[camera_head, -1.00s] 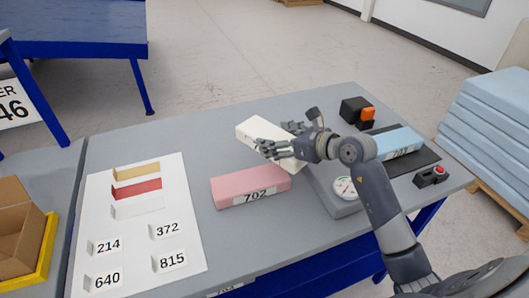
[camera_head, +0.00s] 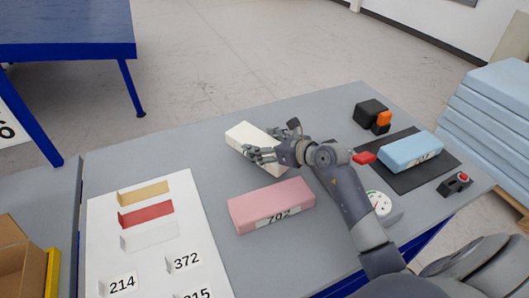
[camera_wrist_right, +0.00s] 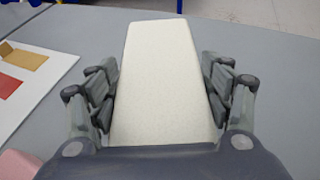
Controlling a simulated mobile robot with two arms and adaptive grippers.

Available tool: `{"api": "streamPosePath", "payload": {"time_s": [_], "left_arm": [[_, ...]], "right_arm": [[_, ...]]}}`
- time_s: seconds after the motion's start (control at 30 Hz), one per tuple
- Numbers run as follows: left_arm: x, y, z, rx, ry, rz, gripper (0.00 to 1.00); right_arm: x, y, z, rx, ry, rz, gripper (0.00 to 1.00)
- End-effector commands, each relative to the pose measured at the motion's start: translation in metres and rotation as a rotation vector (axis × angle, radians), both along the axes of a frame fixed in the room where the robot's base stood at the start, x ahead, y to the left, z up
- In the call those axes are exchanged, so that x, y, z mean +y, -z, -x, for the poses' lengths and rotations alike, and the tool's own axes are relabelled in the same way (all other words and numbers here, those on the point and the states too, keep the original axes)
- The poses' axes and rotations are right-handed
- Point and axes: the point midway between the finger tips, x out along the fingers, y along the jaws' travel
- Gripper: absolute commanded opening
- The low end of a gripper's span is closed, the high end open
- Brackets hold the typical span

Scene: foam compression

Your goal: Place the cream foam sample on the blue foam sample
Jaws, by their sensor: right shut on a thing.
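The cream foam sample (camera_head: 258,142) is a long pale block on the grey table, behind the pink block. My right gripper (camera_head: 263,152) is shut on it, with one finger set on each long side. In the right wrist view the cream foam sample (camera_wrist_right: 163,85) lies lengthwise between the fingers of my right gripper (camera_wrist_right: 163,90). I cannot tell whether it is lifted off the table. The blue foam sample (camera_head: 411,152) lies on a dark mat (camera_head: 400,180) at the right, with a printed label on its front. My left gripper is not in view.
A pink foam block (camera_head: 272,205) labelled 702 lies in front of the cream one. A dial gauge (camera_head: 381,204), a black-and-orange device (camera_head: 373,115) and a red-button box (camera_head: 455,184) stand near the mat. A white board (camera_head: 150,240) with colour strips and number cards lies left.

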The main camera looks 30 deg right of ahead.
Motion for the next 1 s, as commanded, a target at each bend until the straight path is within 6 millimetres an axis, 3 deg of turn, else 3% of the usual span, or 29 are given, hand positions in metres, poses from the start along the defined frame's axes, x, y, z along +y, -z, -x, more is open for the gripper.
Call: {"api": "streamPosePath", "payload": {"time_s": [0.13,0.23,0.43,0.67,0.7,0.77,1.0], "left_arm": [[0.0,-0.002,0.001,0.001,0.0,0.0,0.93],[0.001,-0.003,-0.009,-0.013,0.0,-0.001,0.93],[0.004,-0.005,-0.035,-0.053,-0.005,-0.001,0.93],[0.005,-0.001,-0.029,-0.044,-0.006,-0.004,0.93],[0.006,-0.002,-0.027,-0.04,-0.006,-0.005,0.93],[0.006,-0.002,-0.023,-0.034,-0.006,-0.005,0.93],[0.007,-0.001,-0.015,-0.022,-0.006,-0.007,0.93]], "right_arm": [[0.0,0.022,0.0,0.004,0.001,-0.004,0.6],[0.0,0.033,0.0,0.003,0.001,-0.002,0.6],[0.0,0.037,0.0,-0.001,0.001,0.0,0.6],[0.0,0.042,0.0,0.001,0.0,0.0,0.6],[0.0,0.04,0.0,0.0,0.0,0.0,0.82],[0.0,0.04,0.0,0.001,0.0,0.0,0.93],[0.0,0.04,0.0,0.001,0.0,0.0,0.93]]}}
